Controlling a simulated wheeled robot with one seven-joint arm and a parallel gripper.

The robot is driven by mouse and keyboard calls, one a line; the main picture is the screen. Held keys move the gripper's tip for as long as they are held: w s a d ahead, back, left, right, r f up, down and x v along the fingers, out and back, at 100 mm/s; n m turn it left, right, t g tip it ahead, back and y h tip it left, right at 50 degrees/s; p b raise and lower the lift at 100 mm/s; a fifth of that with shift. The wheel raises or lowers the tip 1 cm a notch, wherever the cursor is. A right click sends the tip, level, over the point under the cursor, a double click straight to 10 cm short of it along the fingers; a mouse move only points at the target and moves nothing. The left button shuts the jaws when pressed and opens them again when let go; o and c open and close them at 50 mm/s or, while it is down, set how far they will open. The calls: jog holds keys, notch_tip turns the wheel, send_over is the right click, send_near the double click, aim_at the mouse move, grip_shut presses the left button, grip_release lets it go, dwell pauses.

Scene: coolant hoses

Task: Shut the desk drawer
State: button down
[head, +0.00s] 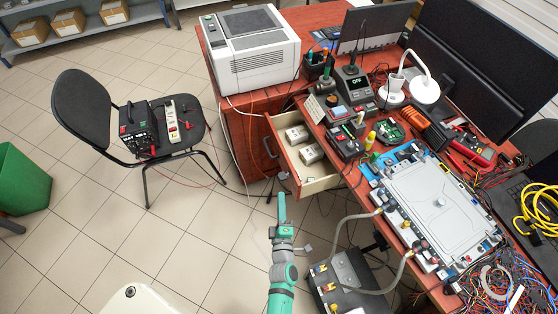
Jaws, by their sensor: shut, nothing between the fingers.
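The desk drawer (315,184) is pulled out from under the red-brown desk (312,85), left of the desktop's front edge. Its dark handle (271,147) is on its front panel, facing left. Inside it lie two pale box-shaped items (310,154). My gripper (281,197) is shut and empty. In the picture it appears just below the drawer's near front corner. I cannot tell its exact height or distance from the drawer.
A black chair (82,105) with electrical devices stands at left. Cables hang beside the desk cabinet. A black case with hoses (345,275) sits right of my arm. The desktop is crowded around a large battery unit (435,205). Tiled floor (200,225) is open at left.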

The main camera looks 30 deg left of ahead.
jog(key=w+a+n, duration=0.1)
jog(key=w+a, duration=0.4)
jog(key=w, duration=0.2)
jog(key=w+a+n+y, duration=0.1)
jog(key=w+a+n, duration=0.1)
jog(key=w+a, duration=0.2)
jog(key=shift+w+a+g, duration=0.4)
jog(key=shift+w, duration=1.3)
